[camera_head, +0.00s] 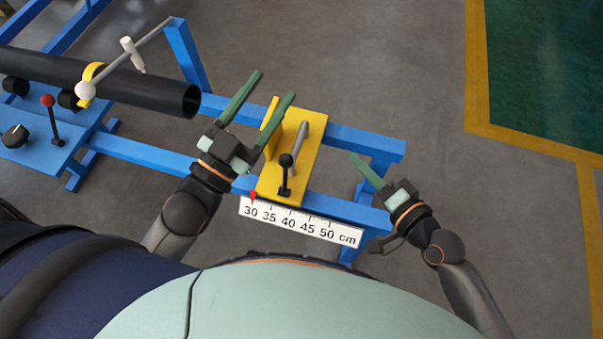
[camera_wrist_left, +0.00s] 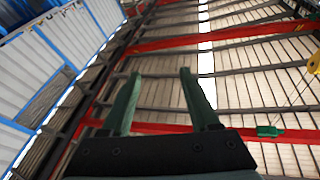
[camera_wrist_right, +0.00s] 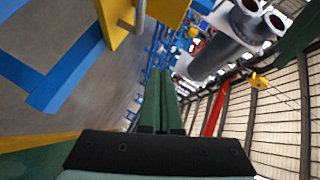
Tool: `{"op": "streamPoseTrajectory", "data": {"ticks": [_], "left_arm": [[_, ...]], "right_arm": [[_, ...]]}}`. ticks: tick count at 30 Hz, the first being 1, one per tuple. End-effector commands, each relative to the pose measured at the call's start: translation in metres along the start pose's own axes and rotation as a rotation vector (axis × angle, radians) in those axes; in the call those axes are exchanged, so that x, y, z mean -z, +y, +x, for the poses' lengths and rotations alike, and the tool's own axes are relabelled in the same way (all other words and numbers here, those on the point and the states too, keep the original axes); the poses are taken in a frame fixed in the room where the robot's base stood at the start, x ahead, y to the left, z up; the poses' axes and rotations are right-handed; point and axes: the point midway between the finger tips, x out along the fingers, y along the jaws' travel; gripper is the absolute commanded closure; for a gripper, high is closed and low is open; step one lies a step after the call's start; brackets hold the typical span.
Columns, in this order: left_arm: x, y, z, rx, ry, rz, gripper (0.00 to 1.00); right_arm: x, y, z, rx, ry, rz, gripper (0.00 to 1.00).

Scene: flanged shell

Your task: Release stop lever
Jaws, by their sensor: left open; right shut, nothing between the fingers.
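The stop lever (camera_head: 286,174) has a black ball knob on a short black stem. It stands at the near end of the yellow stop block (camera_head: 310,140), beside a grey rod (camera_head: 300,138). My left gripper (camera_head: 275,83) is open and empty, just left of the lever; its right finger overlaps the block's upright yellow plate in the head view, and contact cannot be told. The left wrist view shows both fingers (camera_wrist_left: 158,75) apart against the roof. My right gripper (camera_head: 354,157) is shut and empty, right of the block. The right wrist view shows its fingers (camera_wrist_right: 160,75) together.
A blue rail frame (camera_head: 360,140) carries the block. A white ruler (camera_head: 300,222) with a red pointer (camera_head: 253,195) near 30 lies along its near side. At left are a black pipe (camera_head: 120,82), a red-knobbed lever (camera_head: 47,100) and a black dial (camera_head: 15,136). Floor at right is clear.

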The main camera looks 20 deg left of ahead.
Motion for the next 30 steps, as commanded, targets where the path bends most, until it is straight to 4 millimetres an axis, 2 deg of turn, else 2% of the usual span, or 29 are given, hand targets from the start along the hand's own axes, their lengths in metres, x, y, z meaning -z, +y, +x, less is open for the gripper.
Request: {"op": "streamPoseTrajectory", "data": {"ticks": [1, 6, 12, 18, 30], "left_arm": [[-0.005, 0.006, -0.006, -0.004, 0.086, 0.024, 0.38], [0.030, 0.015, -0.021, -0.019, 0.336, 0.090, 0.38], [0.058, 0.023, -0.040, -0.031, 0.515, 0.137, 0.38], [0.069, 0.025, -0.046, -0.036, 0.566, 0.150, 0.38], [0.070, 0.024, -0.045, -0.035, 0.563, 0.150, 0.38]], "right_arm": [[-0.009, 0.019, 0.011, 0.037, -0.022, 0.058, 1.00], [-0.024, 0.028, 0.026, 0.118, -0.105, 0.281, 1.00], [-0.033, 0.035, 0.033, 0.149, -0.172, 0.452, 1.00], [-0.034, 0.034, 0.033, 0.153, -0.190, 0.503, 1.00], [-0.034, 0.031, 0.039, 0.155, -0.190, 0.503, 1.00]]}}
